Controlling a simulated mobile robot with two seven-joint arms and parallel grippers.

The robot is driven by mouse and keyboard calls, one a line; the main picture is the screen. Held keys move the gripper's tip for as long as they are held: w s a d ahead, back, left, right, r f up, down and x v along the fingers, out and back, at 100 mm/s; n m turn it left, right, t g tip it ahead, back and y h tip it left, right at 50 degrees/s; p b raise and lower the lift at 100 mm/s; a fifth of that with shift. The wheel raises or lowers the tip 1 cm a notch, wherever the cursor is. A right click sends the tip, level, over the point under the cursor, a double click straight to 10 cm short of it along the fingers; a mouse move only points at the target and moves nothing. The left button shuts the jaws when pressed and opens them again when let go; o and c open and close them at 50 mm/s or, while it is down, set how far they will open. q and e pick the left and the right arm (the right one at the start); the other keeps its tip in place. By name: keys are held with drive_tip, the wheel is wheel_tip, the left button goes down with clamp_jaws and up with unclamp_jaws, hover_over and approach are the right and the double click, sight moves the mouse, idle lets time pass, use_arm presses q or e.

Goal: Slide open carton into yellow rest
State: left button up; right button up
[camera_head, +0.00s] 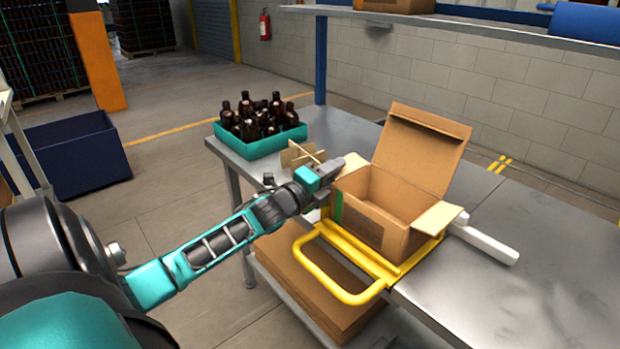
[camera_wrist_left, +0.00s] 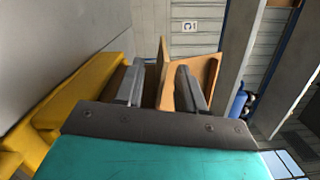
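The open brown carton (camera_head: 372,225) stands upright on the table with its large back flap raised and its side flaps folded outward. The yellow rest (camera_head: 340,285) has a looped handle over the front table edge. Its yellow bars run along the carton's lower front; whether the carton is fully seated is hidden. My left gripper (camera_head: 338,172) is at the carton's left flap and upper left side. In the left wrist view, its two fingers (camera_wrist_left: 160,88) are apart, with a cardboard panel (camera_wrist_left: 163,68) showing between them; contact is unclear. My right gripper is not in view.
A teal crate (camera_head: 262,147) of amber bottles stands at the table's far left corner. Cardboard dividers (camera_head: 300,155) lie nearby. A white bar (camera_head: 485,242) lies right of the carton. Flat cardboard (camera_head: 318,297) is stacked below. The table's right part (camera_head: 540,270) is clear.

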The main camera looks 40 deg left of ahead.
use_arm(q)
drive_tip(key=s, duration=1.1)
drive_tip(key=shift+s, duration=0.3)
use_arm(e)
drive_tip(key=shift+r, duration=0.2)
use_arm(q)
drive_tip(key=shift+d+f, duration=0.1)
drive_tip(key=shift+f, duration=0.05)
